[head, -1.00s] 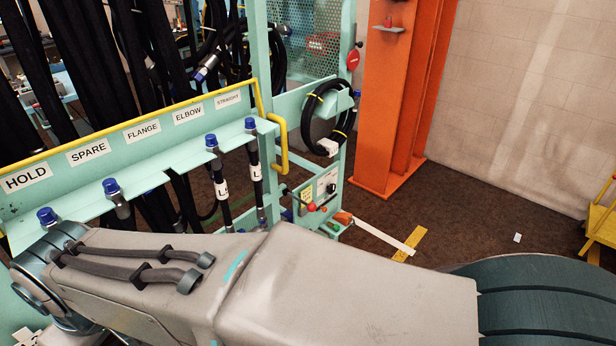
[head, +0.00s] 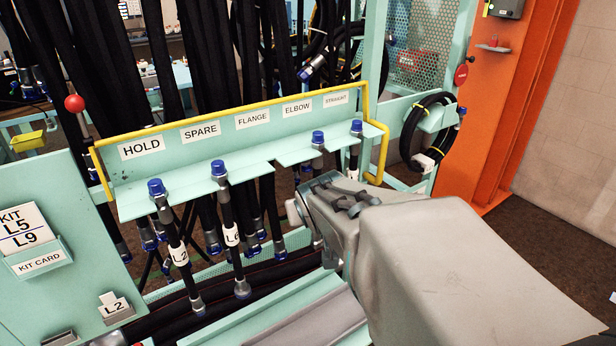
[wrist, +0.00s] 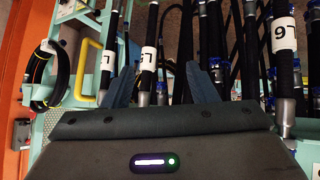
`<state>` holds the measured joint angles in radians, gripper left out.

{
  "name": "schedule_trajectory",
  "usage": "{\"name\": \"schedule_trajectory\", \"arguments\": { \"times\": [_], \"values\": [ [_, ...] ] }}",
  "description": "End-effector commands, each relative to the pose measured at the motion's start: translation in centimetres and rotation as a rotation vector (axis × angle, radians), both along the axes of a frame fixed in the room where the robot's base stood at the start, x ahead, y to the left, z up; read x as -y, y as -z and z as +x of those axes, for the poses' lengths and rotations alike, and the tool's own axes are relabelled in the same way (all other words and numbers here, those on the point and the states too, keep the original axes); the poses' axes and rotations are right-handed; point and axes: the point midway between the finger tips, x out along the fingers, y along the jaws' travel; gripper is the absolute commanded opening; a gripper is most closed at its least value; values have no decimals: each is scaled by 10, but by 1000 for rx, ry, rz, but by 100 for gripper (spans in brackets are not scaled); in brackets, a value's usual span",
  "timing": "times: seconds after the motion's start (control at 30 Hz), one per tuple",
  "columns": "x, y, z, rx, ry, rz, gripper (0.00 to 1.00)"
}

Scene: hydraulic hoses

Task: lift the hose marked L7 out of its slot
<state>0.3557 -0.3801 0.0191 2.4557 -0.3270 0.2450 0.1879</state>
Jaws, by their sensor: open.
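My gripper (wrist: 160,67) is open, its two dark fingers spread and pointing toward the hanging hoses. In the wrist view a black hose with a white tag (wrist: 148,62) shows between the fingers, beyond or level with the tips. Its tag starts with L; the digit is not readable. Another tagged hose (wrist: 107,60) is left of the fingers, its digit also unclear. No tag clearly reads L7.
Hose L6 (head: 231,236) hangs under SPARE and hose L2 (head: 178,255) under HOLD. A yellow rail (head: 230,112) edges the rack (head: 130,205). A coiled hose (head: 408,140) and an orange column (head: 510,100) stand to the right. A kit card (head: 25,230) reads L5, L9.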

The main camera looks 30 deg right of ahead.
Motion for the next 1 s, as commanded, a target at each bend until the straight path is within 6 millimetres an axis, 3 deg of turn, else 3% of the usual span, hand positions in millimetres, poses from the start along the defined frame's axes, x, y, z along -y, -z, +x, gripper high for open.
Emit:
{"name": "schedule_trajectory", "arguments": {
  "times": [0.03, 0.2, 0.43, 0.6, 0.8, 1.0],
  "values": [
    [24, 12, 9, 54, 28, -25, 52],
    [85, 17, 35, 256, 40, -101, 52],
    [146, 34, 41, 504, -28, -124, 52],
    [170, 46, 30, 646, -103, -88, 52],
    [179, 52, 18, 740, -163, -45, 52],
    [183, 51, 35, 759, -181, -33, 52]
  ]
}}
